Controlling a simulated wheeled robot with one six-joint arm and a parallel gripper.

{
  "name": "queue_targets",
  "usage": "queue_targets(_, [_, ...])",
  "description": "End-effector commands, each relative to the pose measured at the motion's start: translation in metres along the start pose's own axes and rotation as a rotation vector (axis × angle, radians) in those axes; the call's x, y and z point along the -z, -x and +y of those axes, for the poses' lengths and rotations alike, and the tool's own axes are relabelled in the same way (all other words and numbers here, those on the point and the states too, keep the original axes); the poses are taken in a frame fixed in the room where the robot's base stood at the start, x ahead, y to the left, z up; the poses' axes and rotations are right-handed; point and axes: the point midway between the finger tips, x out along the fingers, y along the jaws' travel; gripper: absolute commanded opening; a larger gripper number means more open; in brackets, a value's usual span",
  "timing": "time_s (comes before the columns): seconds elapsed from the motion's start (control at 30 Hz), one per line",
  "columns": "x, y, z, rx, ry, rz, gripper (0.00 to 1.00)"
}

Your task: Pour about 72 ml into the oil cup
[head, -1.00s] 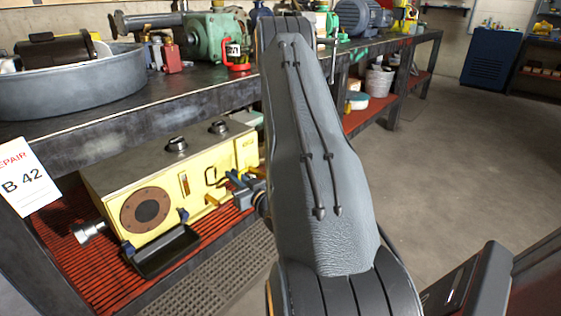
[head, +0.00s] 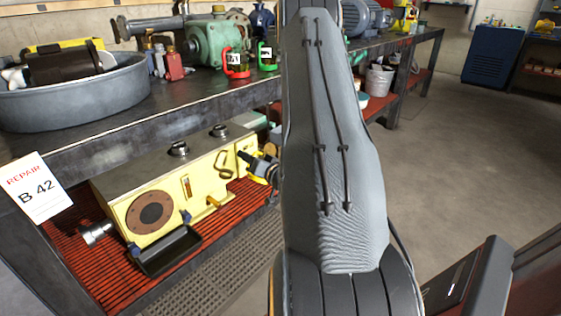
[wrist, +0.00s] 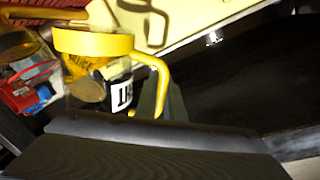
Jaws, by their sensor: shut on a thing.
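My gripper (head: 260,168) is beside the right end of the yellow machine (head: 150,205) under the bench, partly hidden by my arm. In the wrist view my gripper (wrist: 158,102) is shut on the handle of a clear jug (wrist: 95,70) with a yellow rim, a yellow handle and a black-and-white label. Amber liquid shows in the jug, which looks tilted in this view. An amber, glass-like part (wrist: 18,43) shows left of the jug; I cannot tell whether it is the oil cup. No pouring stream is clearly visible.
A red jug (head: 237,65) and a green jug (head: 266,60) stand on the bench (head: 110,125). A black drip tray (head: 168,250) sits before the machine on the red slatted shelf (head: 85,262). A grey tub (head: 75,97) is at left. Floor at right is clear.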

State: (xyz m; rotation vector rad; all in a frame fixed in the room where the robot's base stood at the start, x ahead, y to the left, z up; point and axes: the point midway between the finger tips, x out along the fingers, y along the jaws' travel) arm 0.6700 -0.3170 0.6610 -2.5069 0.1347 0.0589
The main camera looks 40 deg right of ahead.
Motion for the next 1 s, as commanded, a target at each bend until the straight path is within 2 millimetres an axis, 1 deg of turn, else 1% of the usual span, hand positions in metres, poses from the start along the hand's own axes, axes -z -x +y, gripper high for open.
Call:
queue_targets(0.03, [0.009,0.001,-0.002,0.000,-0.022,-0.003,0.00])
queue_targets(0.4, [0.026,0.000,-0.002,0.001,-0.163,-0.022,0.00])
queue_targets(1.0, [0.039,0.000,-0.003,0.001,-0.277,-0.037,0.00])
